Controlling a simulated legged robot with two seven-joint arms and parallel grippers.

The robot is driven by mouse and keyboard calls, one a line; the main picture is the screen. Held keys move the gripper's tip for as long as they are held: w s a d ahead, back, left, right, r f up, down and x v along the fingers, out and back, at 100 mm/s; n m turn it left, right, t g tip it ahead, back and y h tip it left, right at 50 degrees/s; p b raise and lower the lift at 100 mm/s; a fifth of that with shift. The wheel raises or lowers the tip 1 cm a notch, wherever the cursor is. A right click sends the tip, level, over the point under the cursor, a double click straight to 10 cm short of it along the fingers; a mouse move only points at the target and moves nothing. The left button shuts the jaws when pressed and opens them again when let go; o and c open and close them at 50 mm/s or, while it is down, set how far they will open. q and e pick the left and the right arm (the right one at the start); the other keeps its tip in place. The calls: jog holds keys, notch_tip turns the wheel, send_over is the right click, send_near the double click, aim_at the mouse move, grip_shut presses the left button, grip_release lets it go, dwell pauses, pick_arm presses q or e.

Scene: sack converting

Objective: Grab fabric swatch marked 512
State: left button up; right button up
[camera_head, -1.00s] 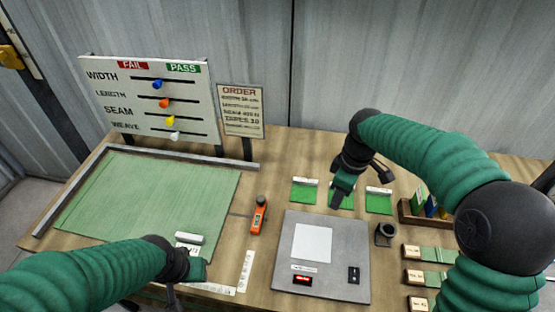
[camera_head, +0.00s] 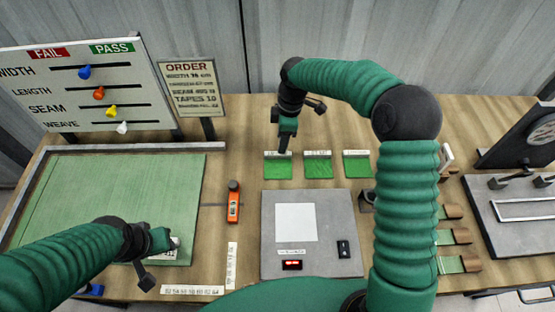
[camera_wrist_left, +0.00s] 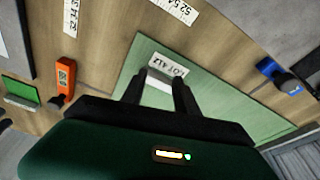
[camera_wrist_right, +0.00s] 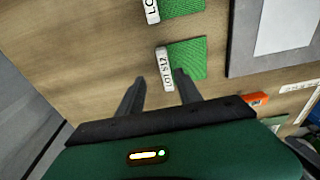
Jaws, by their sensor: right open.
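Three green fabric swatches with white label strips lie in a row on the wooden table. The left one (camera_head: 278,170) is nearest my right gripper (camera_head: 285,146). In the right wrist view, the swatch nearest that gripper (camera_wrist_right: 158,84) is green (camera_wrist_right: 189,58), and its label (camera_wrist_right: 167,69) reads LOT 512. The right gripper is open and empty, just short of the label. My left gripper (camera_wrist_left: 160,82) looks open above the green mat (camera_head: 110,190). A white block and a label, hard to read (camera_wrist_left: 168,65), show at its fingertips.
The middle swatch (camera_head: 318,170) and right swatch (camera_head: 357,169) lie close by. A grey scale-like panel (camera_head: 330,215) stands in front of them. An orange handheld device (camera_head: 233,204) lies left of it. The order board (camera_head: 190,88) stands behind. Table behind the swatches is clear.

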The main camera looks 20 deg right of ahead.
aim_at(278, 165)
jog(key=f, duration=0.1)
jog(key=a+f, duration=0.1)
jog(key=f, duration=0.1)
jog(key=shift+s+a+f, duration=0.2)
jog(key=shift+s+f, duration=0.2)
jog(key=shift+w+f, duration=0.15)
jog(key=shift+f, duration=0.35)
jog(key=shift+f, duration=0.1)
grip_shut()
